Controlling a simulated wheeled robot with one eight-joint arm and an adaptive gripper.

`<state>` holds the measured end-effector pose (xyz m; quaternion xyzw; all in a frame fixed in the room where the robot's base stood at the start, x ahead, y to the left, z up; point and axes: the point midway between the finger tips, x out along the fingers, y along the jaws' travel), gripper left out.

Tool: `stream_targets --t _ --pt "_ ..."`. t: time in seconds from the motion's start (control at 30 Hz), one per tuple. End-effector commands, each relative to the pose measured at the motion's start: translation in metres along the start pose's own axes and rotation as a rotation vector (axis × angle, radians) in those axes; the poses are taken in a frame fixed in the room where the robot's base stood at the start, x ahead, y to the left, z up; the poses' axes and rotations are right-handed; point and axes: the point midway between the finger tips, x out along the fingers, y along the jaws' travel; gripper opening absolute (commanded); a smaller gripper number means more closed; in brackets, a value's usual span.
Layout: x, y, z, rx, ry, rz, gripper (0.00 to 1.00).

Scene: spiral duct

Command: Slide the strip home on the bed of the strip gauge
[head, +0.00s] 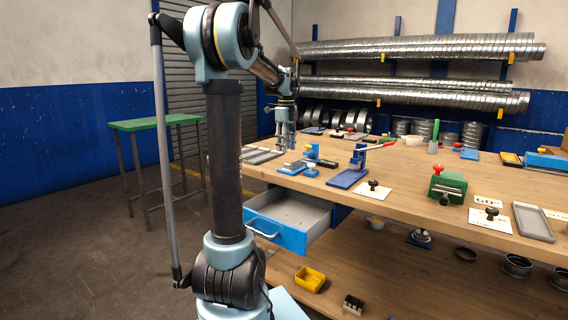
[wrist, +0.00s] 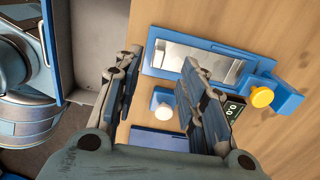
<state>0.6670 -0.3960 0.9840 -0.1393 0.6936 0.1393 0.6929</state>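The strip gauge appears to be the blue-framed device (wrist: 157,45) in the wrist view, with a shiny metal surface (wrist: 185,57) in its long bed. I cannot tell strip from bed plate there. In the head view the low blue device (head: 293,168) lies near the bench's left front edge. My gripper (wrist: 160,66) is open, with nothing seen between its fingers; the right finger hides part of the device. In the head view my gripper (head: 286,138) points down over the bench.
A white knob (wrist: 162,104) shows between my fingers, near a blue plate (wrist: 150,138). An open drawer (head: 290,212) juts out below the bench edge. A blue press with a red-tipped lever (head: 352,171) stands to the right. A grey tray (head: 262,156) lies at the left.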

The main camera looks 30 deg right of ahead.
Motion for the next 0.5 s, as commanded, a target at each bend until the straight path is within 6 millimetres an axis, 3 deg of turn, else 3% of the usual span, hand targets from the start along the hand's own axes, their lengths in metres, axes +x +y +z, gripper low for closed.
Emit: stream_targets --t 0.3,0.5 --pt "0.049 0.000 0.000 0.000 0.000 0.000 0.38" --pt "0.068 0.000 0.000 0.000 0.000 0.000 0.38"
